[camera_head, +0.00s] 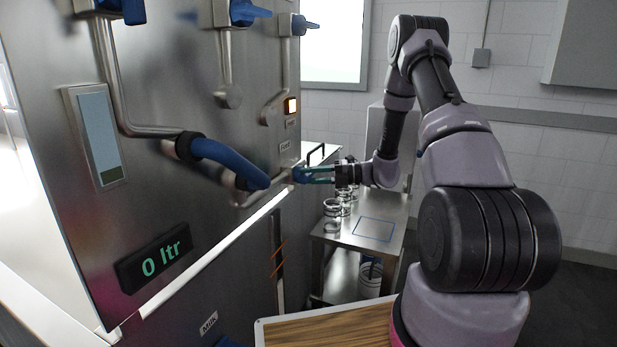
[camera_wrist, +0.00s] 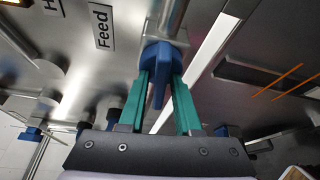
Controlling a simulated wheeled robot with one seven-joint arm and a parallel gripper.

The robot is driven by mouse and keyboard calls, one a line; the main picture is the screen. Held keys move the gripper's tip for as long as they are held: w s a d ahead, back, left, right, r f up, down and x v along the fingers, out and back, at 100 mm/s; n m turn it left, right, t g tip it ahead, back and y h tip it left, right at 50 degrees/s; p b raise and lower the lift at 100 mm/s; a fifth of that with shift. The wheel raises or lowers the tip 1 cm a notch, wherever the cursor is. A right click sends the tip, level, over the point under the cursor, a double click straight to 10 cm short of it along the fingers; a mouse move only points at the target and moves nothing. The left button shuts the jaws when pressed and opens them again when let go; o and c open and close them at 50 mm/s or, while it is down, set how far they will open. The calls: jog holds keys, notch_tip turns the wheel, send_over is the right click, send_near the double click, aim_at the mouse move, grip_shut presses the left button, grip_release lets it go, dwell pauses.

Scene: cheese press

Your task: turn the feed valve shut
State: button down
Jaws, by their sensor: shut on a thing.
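The feed valve is a blue handle (camera_wrist: 158,88) on a metal pipe, next to a label reading "Feed" (camera_wrist: 100,25) in the wrist view. My gripper (camera_wrist: 162,80) has green fingers, one on each side of the blue handle, shut on it. In the head view my gripper (camera_head: 318,174) reaches from the right to the front of the steel machine. There the blue handle (camera_head: 298,174) shows only in small part at the fingertips. The handle's exact turn angle is hard to tell.
The steel machine (camera_head: 225,125) carries other blue-handled valves (camera_head: 248,12) above and a thick blue hose grip (camera_head: 228,160) at the left. A display (camera_head: 153,258) reads "0 ltr". A steel side table (camera_head: 385,212) with glass jars (camera_head: 332,212) stands below my gripper. A wooden board (camera_head: 325,330) is in front.

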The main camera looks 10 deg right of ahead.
jog(key=n+h, duration=0.1)
jog(key=n, duration=0.2)
jog(key=shift+n+h, duration=0.3)
jog(key=n+t+h, duration=0.1)
jog(key=n, duration=0.1)
jog(key=shift+n+h, duration=0.3)
jog(key=shift+n, duration=0.1)
jog(key=n+t+h, duration=0.1)
jog(key=n, duration=0.2)
jog(key=shift+s, duration=0.1)
jog(key=shift+f+n+t+h, duration=0.1)
jog(key=shift+n+t+h, duration=0.75)
jog(key=shift+n, duration=0.45)
jog(key=c, duration=0.9)
grip_release()
jog(key=shift+o, duration=0.2)
jog(key=v, duration=1)
jog(key=shift+s+d+r, duration=0.2)
jog(key=shift+d, duration=0.1)
